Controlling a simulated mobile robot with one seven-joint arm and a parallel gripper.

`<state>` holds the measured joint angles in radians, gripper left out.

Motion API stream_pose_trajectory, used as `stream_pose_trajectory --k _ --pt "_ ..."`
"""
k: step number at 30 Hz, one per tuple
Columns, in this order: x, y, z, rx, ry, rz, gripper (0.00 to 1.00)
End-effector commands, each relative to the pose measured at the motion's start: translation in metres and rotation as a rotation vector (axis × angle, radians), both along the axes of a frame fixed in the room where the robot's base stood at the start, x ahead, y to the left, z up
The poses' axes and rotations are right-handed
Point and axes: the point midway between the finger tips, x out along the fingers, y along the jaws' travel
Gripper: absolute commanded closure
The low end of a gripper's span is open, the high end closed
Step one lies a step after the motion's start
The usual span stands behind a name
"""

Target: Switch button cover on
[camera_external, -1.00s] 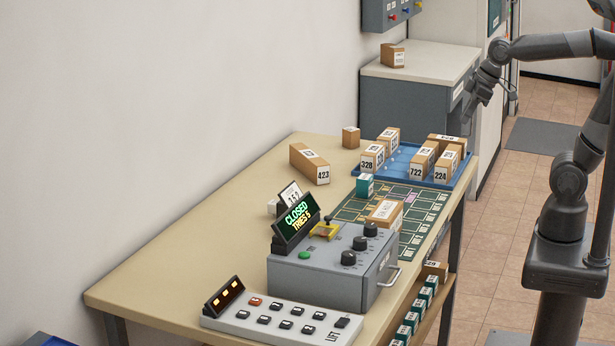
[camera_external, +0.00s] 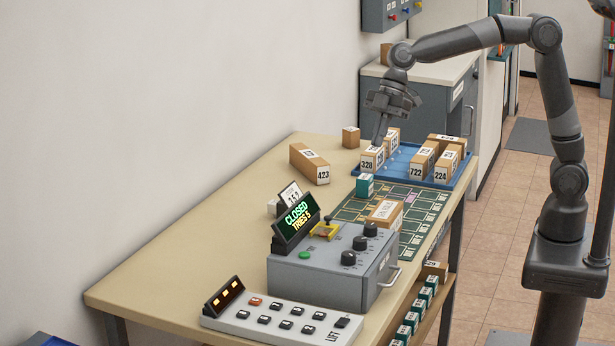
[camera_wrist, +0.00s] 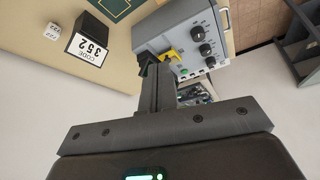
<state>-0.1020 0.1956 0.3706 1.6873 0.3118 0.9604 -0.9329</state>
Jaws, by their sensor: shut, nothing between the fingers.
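A grey control box (camera_external: 325,272) stands on the table. On its top are a yellow cover (camera_external: 326,230), a green button (camera_external: 304,255) and several dark knobs (camera_external: 359,243). A tilted display (camera_external: 297,221) behind it reads "CLOSED TRIES 5". My gripper (camera_external: 381,138) is shut and empty, pointing down above the back of the table near the blue tray, well apart from the control box. In the wrist view the control box (camera_wrist: 185,38) and the yellow cover (camera_wrist: 175,54) show beyond my closed fingers (camera_wrist: 155,68), which partly hide the box's near side.
A keypad panel (camera_external: 284,322) lies in front of the box. Numbered blocks stand in and beside the blue tray (camera_external: 405,172). A small brown box (camera_external: 383,211) sits on the green grid mat (camera_external: 420,200). A code card (camera_external: 290,195) stands behind the display. The table's left side (camera_external: 190,260) is clear.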

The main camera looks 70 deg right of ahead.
Motion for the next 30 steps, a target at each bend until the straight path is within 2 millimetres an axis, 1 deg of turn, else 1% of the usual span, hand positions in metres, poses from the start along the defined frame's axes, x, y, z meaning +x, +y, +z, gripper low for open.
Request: stream_pose_trajectory --k 1,6,12,15,18,21,25,30 --pt "0.007 0.014 -0.005 0.018 0.005 0.041 1.0" --pt "0.027 0.056 -0.018 0.086 0.006 0.178 1.0" --pt "0.047 0.103 -0.033 0.18 -0.002 0.326 1.0" --pt "0.054 0.123 -0.04 0.226 -0.007 0.384 1.0" --pt "0.061 0.137 -0.045 0.263 -0.015 0.426 1.0" --pt "0.065 0.146 -0.048 0.29 -0.021 0.454 1.0" --pt "0.067 0.152 -0.05 0.307 -0.025 0.471 1.0" --pt "0.067 0.153 -0.051 0.31 -0.027 0.475 1.0"
